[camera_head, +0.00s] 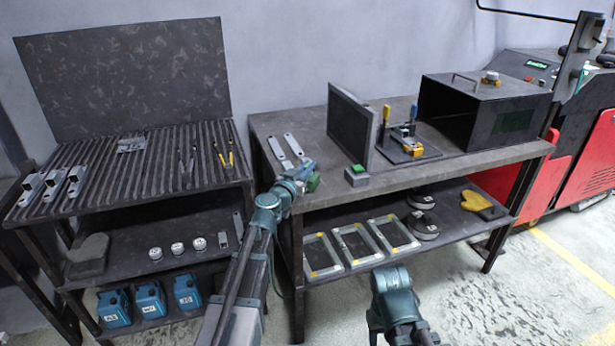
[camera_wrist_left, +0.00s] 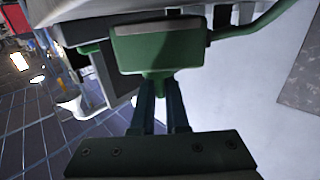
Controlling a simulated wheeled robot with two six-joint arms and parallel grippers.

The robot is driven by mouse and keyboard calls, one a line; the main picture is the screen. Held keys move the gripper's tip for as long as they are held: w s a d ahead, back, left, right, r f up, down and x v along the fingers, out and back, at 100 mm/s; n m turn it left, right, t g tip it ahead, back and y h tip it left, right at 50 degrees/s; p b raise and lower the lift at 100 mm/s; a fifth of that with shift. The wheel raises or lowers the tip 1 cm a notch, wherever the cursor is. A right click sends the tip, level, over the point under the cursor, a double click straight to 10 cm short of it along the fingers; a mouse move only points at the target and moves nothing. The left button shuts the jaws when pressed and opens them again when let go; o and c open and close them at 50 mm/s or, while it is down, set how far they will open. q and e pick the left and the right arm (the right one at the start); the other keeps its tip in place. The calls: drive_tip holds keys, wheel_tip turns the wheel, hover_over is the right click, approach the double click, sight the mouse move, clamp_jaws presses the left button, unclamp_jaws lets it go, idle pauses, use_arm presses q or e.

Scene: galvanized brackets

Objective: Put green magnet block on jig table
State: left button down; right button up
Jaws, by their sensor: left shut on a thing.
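My left gripper (camera_head: 300,176) is shut on a green block (camera_head: 313,182), held at the front left edge of the jig table (camera_head: 330,196). In the left wrist view the green block (camera_wrist_left: 155,52) has a pale grey face and sits between the fingertips of the gripper (camera_wrist_left: 160,95). I cannot tell from these views whether the block touches the tabletop. A small grey block with a green top (camera_head: 356,176) stands on the jig table, right of the gripper. Of my right arm only a link shows at the bottom; its gripper is out of view.
On the jig table are metal strips (camera_head: 293,146), an upright dark panel (camera_head: 350,125), a clamp jig (camera_head: 408,148) and an open black box (camera_head: 485,110). Frames (camera_head: 355,245) lie on its lower shelf. A slatted table (camera_head: 130,170) stands left. The front middle tabletop is clear.

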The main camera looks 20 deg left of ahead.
use_arm(q)
drive_tip(key=shift+f, duration=0.45)
drive_tip(key=shift+r, duration=0.15)
use_arm(e)
drive_tip(key=shift+f, duration=0.3)
drive_tip(key=shift+f, duration=0.15)
use_arm(q)
drive_tip(key=c, duration=0.9)
unclamp_jaws()
drive_tip(key=shift+r, duration=0.1)
drive_tip(key=s, duration=0.4)
drive_tip(key=s+a, duration=0.1)
drive_tip(key=s, duration=0.3)
drive_tip(key=s+a, duration=0.1)
drive_tip(key=s, duration=0.2)
drive_tip(key=shift+s+a, duration=0.1)
drive_tip(key=shift+s, duration=0.3)
